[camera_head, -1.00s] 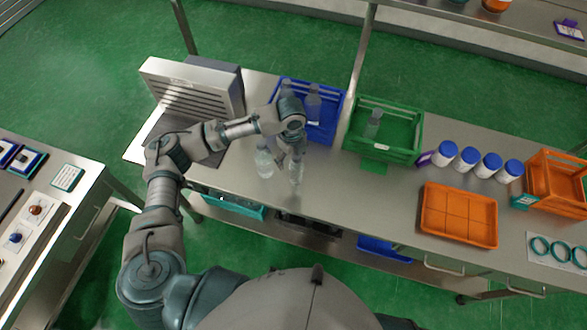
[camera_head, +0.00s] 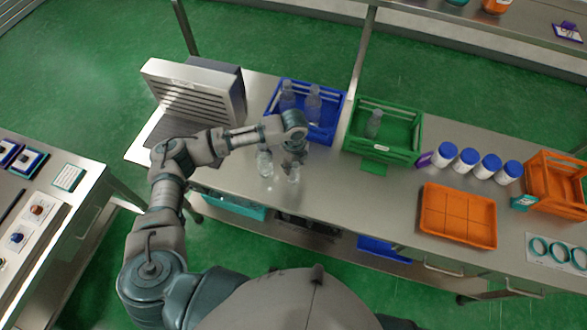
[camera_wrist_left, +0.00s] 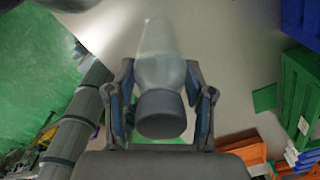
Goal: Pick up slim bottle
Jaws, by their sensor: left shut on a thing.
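My left gripper (camera_head: 293,160) is shut on the slim bottle (camera_head: 294,175), a clear bottle at the near edge of the steel bench. In the left wrist view the slim bottle's pale body (camera_wrist_left: 160,65) and dark grey cap (camera_wrist_left: 160,115) lie between the two fingers of my left gripper (camera_wrist_left: 162,108). In the head view the gripper covers its top. I cannot tell whether its base touches the bench. A second clear bottle (camera_head: 265,163) stands just left of it, apart. My right gripper is not in view.
A blue crate (camera_head: 325,138) with two bottles stands behind. A green crate (camera_head: 400,154) with one bottle is to its right. Several blue-capped white jars (camera_head: 467,158) and an orange tray (camera_head: 458,238) are farther right. A slatted metal machine (camera_head: 190,98) stands left. Bench between bottles and tray is clear.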

